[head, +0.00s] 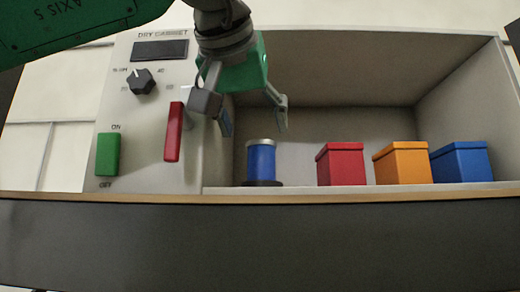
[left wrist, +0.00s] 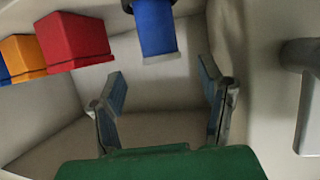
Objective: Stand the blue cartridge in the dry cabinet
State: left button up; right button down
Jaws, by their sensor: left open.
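The blue cartridge (head: 261,160), a cylinder with a silver cap, stands upright on a dark round base inside the dry cabinet (head: 327,121), near its left wall. It also shows in the left wrist view (left wrist: 155,28), at the top edge and partly cut off. My left gripper (head: 254,130) is open and empty, above the cartridge in the head view. In the left wrist view its fingers (left wrist: 162,88) are apart, with the cartridge beyond their tips and not between them. My right gripper is not in view.
To the right of the cartridge stand a red box (head: 341,165), an orange box (head: 403,164) and a blue box (head: 461,162). The control panel (head: 146,110) on the left has a red handle (head: 174,132), a black knob (head: 141,82) and a green switch (head: 108,154).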

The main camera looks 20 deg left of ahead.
pick_arm(q)
jog(key=v, duration=0.5)
jog(key=shift+s+d, duration=0.1)
dwell(0.5)
